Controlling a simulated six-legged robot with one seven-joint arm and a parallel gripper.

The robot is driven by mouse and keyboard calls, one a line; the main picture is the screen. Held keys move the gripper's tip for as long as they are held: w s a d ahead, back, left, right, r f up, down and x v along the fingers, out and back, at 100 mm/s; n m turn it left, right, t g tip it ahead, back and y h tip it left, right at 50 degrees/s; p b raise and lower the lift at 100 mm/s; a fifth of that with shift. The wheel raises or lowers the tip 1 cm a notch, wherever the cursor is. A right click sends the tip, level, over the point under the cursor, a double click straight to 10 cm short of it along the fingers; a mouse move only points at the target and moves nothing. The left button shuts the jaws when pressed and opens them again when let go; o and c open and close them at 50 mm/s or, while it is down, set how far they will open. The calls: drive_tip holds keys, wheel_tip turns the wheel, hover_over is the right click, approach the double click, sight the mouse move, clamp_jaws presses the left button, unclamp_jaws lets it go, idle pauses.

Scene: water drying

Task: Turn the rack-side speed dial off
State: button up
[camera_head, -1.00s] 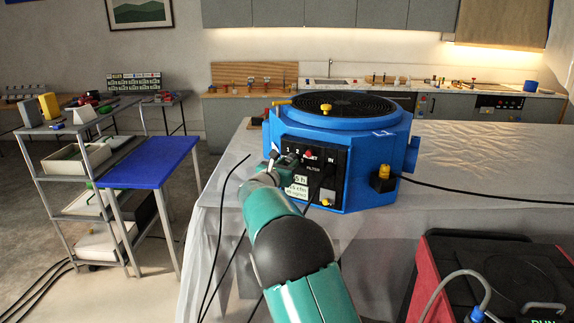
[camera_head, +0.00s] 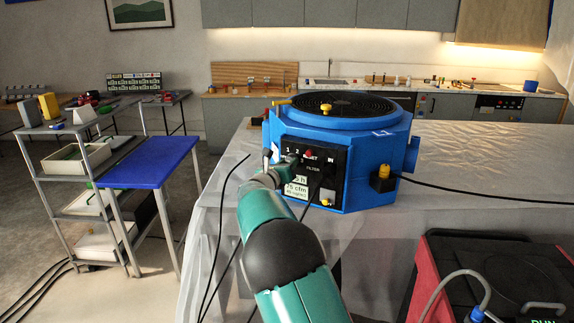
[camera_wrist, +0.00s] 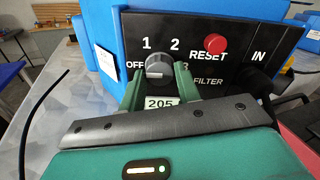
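The speed dial (camera_wrist: 158,70) is a dark grey round knob on the black control panel (camera_wrist: 225,48) of the blue blower. The labels OFF, 1, 2 and 3 surround it. I cannot clearly tell which label its pointer faces. In the wrist view, my gripper (camera_wrist: 160,78) has one green finger on each side of the dial, with the dial between the tips. The fingers look spread, and I cannot tell whether either touches the knob. In the head view, my gripper (camera_head: 282,168) is at the panel's left part and hides the dial.
A red RESET button (camera_wrist: 215,43) sits right of the dial. The blue blower (camera_head: 365,165) stands on a plastic-covered table (camera_head: 470,150). A black cable (camera_head: 480,197) leaves its right side. A red-and-black machine (camera_head: 490,275) is at front right. A cart (camera_head: 85,205) stands left.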

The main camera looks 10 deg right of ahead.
drive_tip(key=o, duration=0.4)
drive_tip(key=shift+o, duration=0.2)
drive_tip(key=v, duration=1.4)
